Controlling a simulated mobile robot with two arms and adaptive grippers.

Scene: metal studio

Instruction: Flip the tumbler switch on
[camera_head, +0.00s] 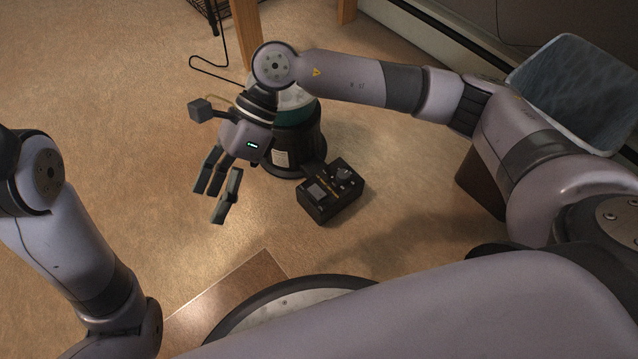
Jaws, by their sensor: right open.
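A small black box (331,198) with a switch (343,173) on its top lies right of the middle of the head view. The switch's position is too small to tell. My right gripper (222,190) is open and empty, to the left of the box and apart from it, with its fingers pointing down and toward the lower left. My left arm comes in at the left edge, and its gripper is out of view.
A dark round canister (297,143) stands right behind the box, partly hidden by my right arm. A wooden leg (245,32) and a black cable (205,66) are at the back. A bluish panel-topped piece (580,85) is at the right. The tan floor left of the gripper is clear.

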